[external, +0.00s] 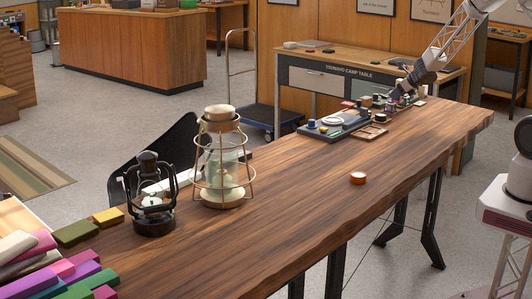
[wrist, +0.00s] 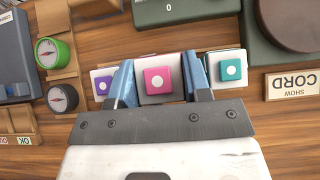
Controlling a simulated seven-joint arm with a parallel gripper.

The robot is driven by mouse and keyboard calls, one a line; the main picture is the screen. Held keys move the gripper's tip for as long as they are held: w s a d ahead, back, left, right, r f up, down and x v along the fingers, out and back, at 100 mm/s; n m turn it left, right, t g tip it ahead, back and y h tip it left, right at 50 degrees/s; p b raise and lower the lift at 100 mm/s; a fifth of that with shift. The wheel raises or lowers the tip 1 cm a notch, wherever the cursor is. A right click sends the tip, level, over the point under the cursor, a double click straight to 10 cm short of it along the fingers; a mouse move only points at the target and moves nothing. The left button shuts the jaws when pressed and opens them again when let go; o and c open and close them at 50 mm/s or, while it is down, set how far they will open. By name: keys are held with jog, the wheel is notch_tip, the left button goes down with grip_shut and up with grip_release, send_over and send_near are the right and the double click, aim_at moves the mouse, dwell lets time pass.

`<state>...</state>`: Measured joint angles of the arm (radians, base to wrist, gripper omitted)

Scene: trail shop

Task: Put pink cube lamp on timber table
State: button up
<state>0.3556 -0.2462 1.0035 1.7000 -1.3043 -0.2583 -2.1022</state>
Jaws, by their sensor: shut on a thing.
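The pink cube lamp (wrist: 158,78), with a white round spot on its face, is between the fingers of my gripper (wrist: 160,80) in the wrist view. The blue-grey fingers are shut on it from both sides. Pale grey shows around the cube; I cannot tell whether it is clear of its support. In the external view my gripper (external: 399,94) is low over the far right end of the long timber table (external: 290,195), and the pink cube is too small to make out there.
A purple cube (wrist: 104,86) and a teal cube (wrist: 230,68) flank the pink one closely. Green and dark compasses (wrist: 47,54) and a CORD sign (wrist: 292,84) are nearby.

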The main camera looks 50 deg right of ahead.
aim_at(402, 98)
jog(key=shift+f, duration=1.55)
jog(key=shift+f, duration=0.35)
jog(key=o, duration=1.1)
jog(key=shift+r, duration=0.15)
jog(key=shift+v, duration=3.8)
